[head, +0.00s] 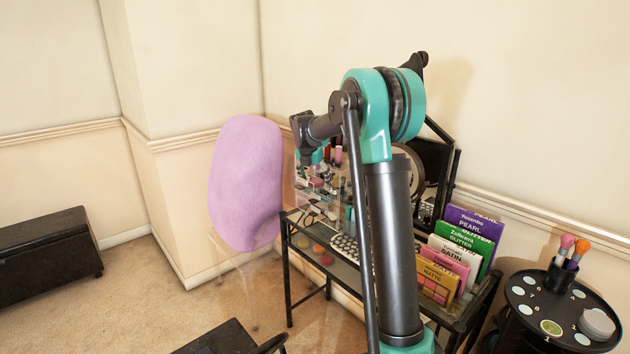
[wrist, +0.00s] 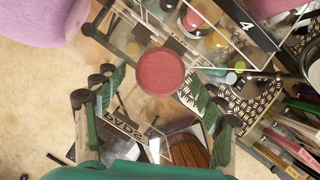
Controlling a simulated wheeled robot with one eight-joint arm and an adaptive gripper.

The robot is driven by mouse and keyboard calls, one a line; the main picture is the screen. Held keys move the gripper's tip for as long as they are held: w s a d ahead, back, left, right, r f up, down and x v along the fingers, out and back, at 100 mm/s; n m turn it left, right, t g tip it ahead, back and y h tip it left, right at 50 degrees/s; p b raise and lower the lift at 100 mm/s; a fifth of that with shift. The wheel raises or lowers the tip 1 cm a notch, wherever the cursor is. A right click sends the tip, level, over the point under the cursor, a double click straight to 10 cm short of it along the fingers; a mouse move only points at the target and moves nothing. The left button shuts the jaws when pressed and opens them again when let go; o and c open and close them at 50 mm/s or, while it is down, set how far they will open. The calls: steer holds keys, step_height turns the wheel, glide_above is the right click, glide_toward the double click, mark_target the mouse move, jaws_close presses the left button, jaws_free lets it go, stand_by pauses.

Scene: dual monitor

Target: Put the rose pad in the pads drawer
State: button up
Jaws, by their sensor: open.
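In the wrist view a round rose pad (wrist: 160,72) lies between and slightly beyond the fingertips of my gripper (wrist: 154,88). The gripper's fingers are spread, with a gap on each side of the pad. A clear panel with a "PADS" label (wrist: 124,126), on the clear pads drawer, shows below the pad in the picture. How far the drawer is out, and whether the pad rests on anything, I cannot tell. In the head view my gripper (head: 318,156) is at the clear organizer (head: 318,184), small and partly hidden by my arm.
Small round pads (head: 322,254) lie on the black-framed table (head: 344,270). A lilac chair (head: 246,182) stands close on the left. Several colour palettes (head: 452,262) stand at the right. A black round stand (head: 540,300) holds brushes. Another clear compartment is marked 4 (wrist: 246,25).

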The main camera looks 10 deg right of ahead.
steer(key=shift+r, duration=0.1)
steer(key=v, duration=1.2)
steer(key=s+d+f+m, duration=0.2)
steer(key=s+f+m, duration=0.7)
steer(key=s, duration=0.4)
steer(key=s+d+f+m+y, duration=0.1)
steer(key=s+d+f+m, duration=0.1)
steer(key=s+f+m, duration=0.7)
steer(key=s+d+f+m+y, duration=0.1)
steer(key=s+f+m, duration=0.8)
steer(key=s, duration=0.9)
steer(key=d+m, duration=0.1)
steer(key=m, duration=0.1)
steer(key=shift+d+m, duration=0.4)
